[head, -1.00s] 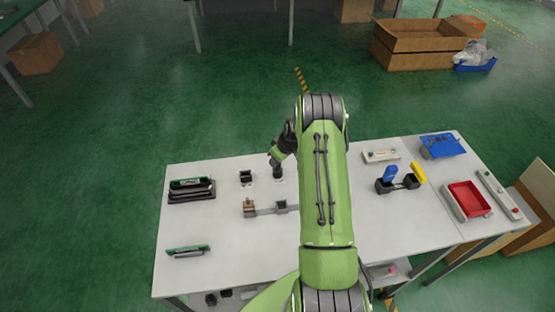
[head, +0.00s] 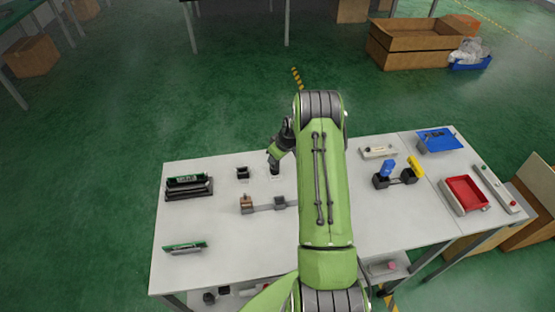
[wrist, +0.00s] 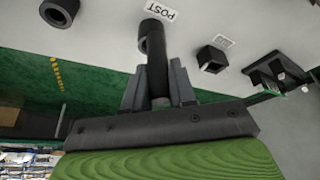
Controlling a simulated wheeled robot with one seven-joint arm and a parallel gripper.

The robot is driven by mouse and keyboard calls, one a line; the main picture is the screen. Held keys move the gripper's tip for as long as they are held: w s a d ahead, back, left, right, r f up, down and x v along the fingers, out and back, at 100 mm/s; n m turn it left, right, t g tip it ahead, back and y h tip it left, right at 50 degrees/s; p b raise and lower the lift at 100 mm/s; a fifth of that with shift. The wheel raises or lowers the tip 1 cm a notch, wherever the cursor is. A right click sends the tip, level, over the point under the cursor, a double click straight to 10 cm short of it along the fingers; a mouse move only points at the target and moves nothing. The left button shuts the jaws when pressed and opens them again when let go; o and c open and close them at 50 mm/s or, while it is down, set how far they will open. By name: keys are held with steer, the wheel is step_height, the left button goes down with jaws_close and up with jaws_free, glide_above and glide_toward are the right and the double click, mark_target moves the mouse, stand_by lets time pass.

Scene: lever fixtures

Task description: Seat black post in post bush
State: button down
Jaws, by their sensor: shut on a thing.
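My gripper (wrist: 156,74) is shut on the black post (wrist: 157,83), a dark cylinder between its two fingers in the wrist view. The post bush (wrist: 153,26), a round black hollow piece, stands on the table beside a label reading POST. The post's far end overlaps the right side of the bush's opening, and part of the dark hole shows to its left. I cannot tell whether the post's end is in the hole or in front of it. In the head view my gripper (head: 275,170) is low over the table, and the post and bush cannot be made out there.
A square black socket (wrist: 212,58) stands right of the bush, and another round hollow piece (wrist: 60,10) to the left. In the head view, a lever fixture (head: 262,206) lies in front of my gripper, and a black rack (head: 188,188) far left. A red tray (head: 466,194) is at right.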

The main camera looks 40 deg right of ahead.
steer(key=shift+w+d, duration=0.1)
steer(key=shift+w, duration=0.25)
steer(key=shift+w+d+f+b, duration=0.2)
steer(key=shift+w+b, duration=0.1)
steer(key=shift+b, duration=0.2)
steer(key=shift+r, duration=0.1)
steer(key=shift+w+r, duration=0.1)
steer(key=shift+w, duration=0.05)
stand_by(0.3)
steer(key=shift+w+b, duration=0.1)
steer(key=shift+b, duration=0.4)
steer(key=shift+b, duration=0.35)
stand_by(0.3)
